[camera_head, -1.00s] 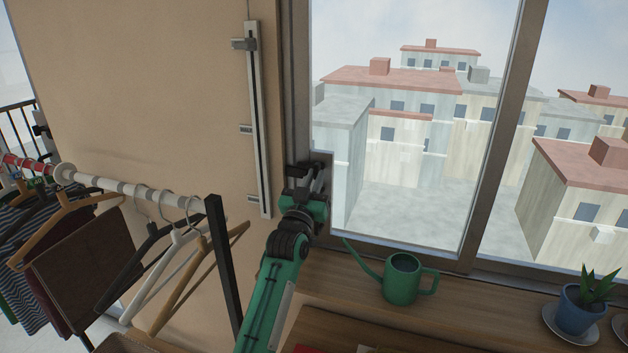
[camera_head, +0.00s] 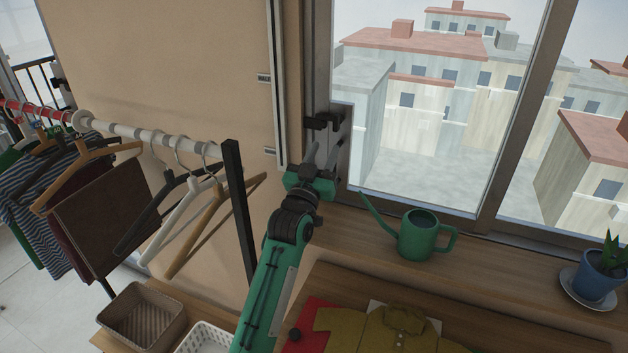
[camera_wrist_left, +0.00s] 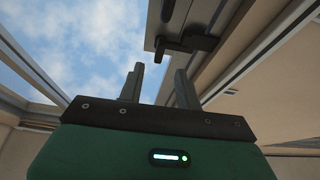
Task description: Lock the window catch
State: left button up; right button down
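The dark window catch (camera_head: 323,120) is on the left upright of the window frame in the head view. In the left wrist view the catch (camera_wrist_left: 186,46) shows as a black block with a lever-like arm, just ahead of the fingertips. My left gripper (camera_head: 325,145) is just below the catch, with its fingers pointing up toward it. In the left wrist view the left gripper (camera_wrist_left: 160,72) has its two fingers apart with nothing between them. The fingers look clear of the catch. I cannot tell whether the catch is locked. My right gripper is not in view.
A green watering can (camera_head: 417,240) and a potted plant (camera_head: 598,272) stand on the sill right of my arm. A clothes rack with hangers (camera_head: 178,210) is at the left. Two baskets (camera_head: 142,318) and a folded yellow shirt (camera_head: 385,332) lie low in front.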

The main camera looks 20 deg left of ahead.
pick_arm(q)
jog(key=b+v, duration=0.1)
jog(key=v, duration=0.5)
jog(key=shift+s, duration=0.2)
jog(key=shift+f, duration=0.1)
